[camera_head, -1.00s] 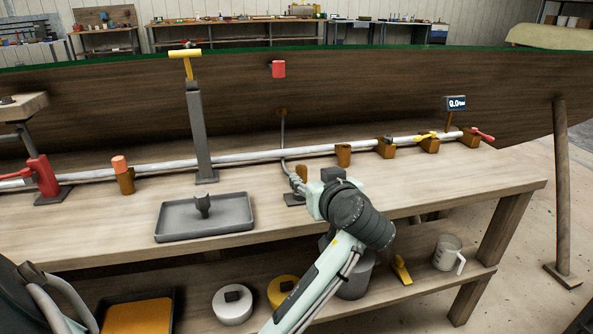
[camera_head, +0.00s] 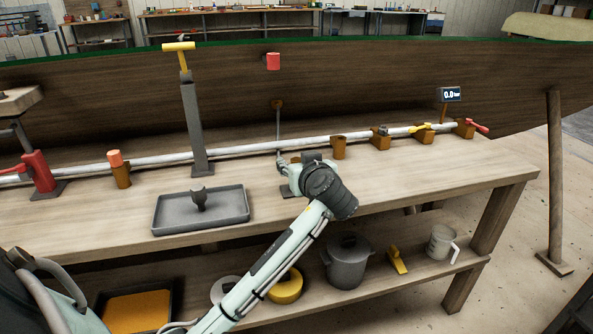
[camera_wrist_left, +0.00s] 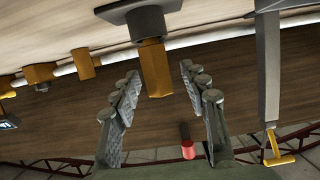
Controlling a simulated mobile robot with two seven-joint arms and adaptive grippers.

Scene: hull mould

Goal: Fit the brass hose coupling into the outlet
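My left gripper (camera_head: 284,166) is low over the bench, just in front of the long pale pipe (camera_head: 232,153). In the left wrist view the left gripper's fingers (camera_wrist_left: 159,75) are apart. A brass-coloured block (camera_wrist_left: 153,70) on a dark square plate (camera_wrist_left: 132,10) shows between the fingertips; contact cannot be told. It may be the hose coupling, but I cannot confirm this. A small brass-brown fitting (camera_head: 277,104) sits on the wooden hull with a thin grey line below it. I cannot tell which part is the outlet. My right gripper is not in view.
A pump with a yellow T-handle (camera_head: 179,46) and a grey tray (camera_head: 172,224) stand left of the gripper. A red cylinder (camera_head: 273,62) is on the hull above. Orange-brown blocks (camera_head: 338,147) line the pipe. A display (camera_head: 451,94) reads 0.0.

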